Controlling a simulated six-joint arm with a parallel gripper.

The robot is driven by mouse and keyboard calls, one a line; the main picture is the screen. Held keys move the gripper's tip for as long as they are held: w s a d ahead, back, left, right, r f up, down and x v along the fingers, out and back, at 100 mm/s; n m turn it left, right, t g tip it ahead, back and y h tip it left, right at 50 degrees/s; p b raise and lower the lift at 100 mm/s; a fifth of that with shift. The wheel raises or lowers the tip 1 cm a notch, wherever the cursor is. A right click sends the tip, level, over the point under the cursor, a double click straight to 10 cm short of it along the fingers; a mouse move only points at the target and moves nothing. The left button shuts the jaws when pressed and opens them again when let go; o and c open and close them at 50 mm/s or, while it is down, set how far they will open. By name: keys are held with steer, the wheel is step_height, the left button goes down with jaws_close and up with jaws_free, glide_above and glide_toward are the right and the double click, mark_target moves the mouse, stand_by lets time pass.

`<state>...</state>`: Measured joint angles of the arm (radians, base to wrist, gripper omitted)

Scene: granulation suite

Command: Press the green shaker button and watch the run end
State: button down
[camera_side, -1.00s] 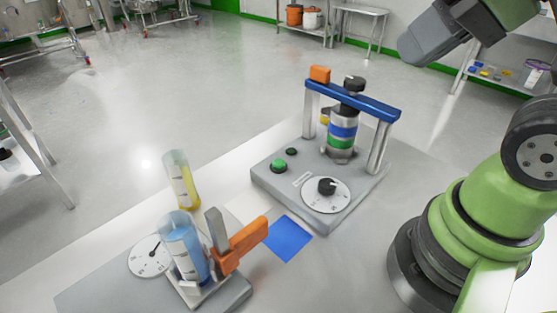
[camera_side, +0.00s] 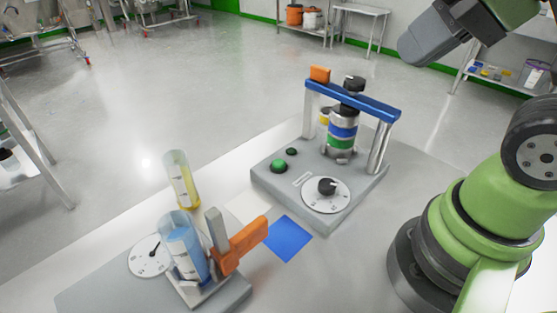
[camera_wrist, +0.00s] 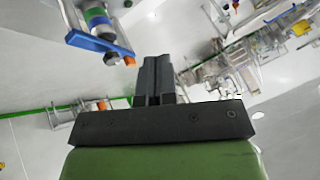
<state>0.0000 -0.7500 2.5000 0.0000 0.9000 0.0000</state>
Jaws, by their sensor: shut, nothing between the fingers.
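The shaker (camera_side: 262,184) is a grey base on the bench with a blue crossbar (camera_side: 352,98) on two metal posts. A banded stack of sieves (camera_side: 342,132) stands under the bar. The large green button (camera_side: 279,166) is at the base's left corner, with a smaller dark green lamp or button (camera_side: 292,151) behind it. A dial with a black knob (camera_side: 327,187) is on the front. My gripper (camera_side: 408,50) is raised at the upper right, well clear of the shaker. In the wrist view my gripper (camera_wrist: 155,65) has its fingers together and empty; the shaker's bar (camera_wrist: 98,42) shows at upper left.
A second grey device (camera_side: 215,296) at front left has a dial (camera_side: 149,254), a cylinder of blue liquid (camera_side: 184,250) and an orange lever (camera_side: 242,243). A cylinder of yellow liquid (camera_side: 182,180) stands behind it. A blue square (camera_side: 288,238) lies flat between the devices.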

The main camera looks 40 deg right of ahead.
stand_by(0.5)
steer(key=n+t, duration=0.2)
steer(key=n, duration=1.3)
glide_above(278, 164)
step_height(278, 164, down, 16)
steer(key=shift+r, duration=0.2)
steer(key=shift+f, duration=4.4)
steer(key=shift+f, duration=0.15)
steer(key=shift+f, duration=0.25)
